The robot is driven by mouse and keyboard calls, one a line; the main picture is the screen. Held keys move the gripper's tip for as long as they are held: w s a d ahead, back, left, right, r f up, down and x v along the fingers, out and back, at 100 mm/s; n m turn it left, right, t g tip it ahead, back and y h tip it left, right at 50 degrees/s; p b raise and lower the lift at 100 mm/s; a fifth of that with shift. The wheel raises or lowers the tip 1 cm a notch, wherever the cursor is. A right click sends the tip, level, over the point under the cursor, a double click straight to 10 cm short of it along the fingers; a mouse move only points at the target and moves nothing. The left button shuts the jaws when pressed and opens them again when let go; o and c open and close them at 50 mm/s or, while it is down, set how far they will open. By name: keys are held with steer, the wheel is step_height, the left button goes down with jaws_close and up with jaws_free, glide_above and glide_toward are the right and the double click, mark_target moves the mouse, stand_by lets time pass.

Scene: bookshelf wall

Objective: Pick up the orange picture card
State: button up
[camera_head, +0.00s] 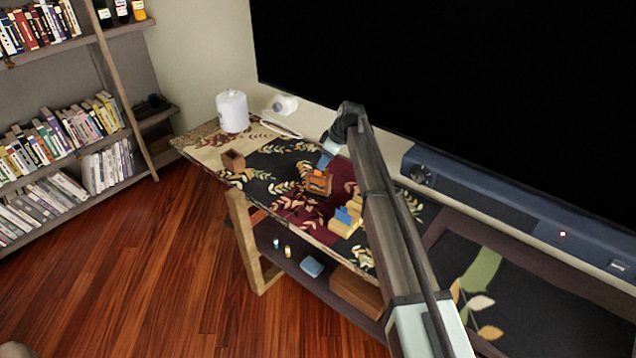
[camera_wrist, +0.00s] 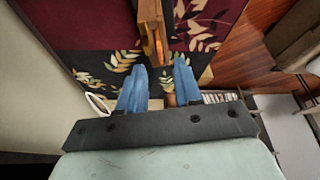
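The orange picture card (camera_head: 318,184) stands upright on the patterned table, with a brown wooden edge around or behind it. In the wrist view the card (camera_wrist: 160,47) shows almost edge-on, just ahead of the finger gap. My gripper (camera_head: 325,160) is right above and behind the card in the head view. In the wrist view its two blue fingers (camera_wrist: 160,72) are apart with nothing held between them. I cannot tell whether a finger touches the card.
A small brown box (camera_head: 233,162) and a white canister (camera_head: 232,112) stand at the table's left. A white round device (camera_head: 285,105) is by the wall. A pale yellow item with a blue piece (camera_head: 346,222) lies right of the card. A blue soundbar (camera_head: 500,203) runs under the screen (camera_head: 460,90).

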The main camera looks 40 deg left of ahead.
steer(key=shift+a+x, duration=0.15)
steer(key=shift+x, duration=1.05)
steer(key=shift+a+x, duration=0.15)
steer(key=shift+x, duration=1)
steer(key=shift+s+r, duration=0.1)
steer(key=shift+c, duration=0.2)
jaws_close()
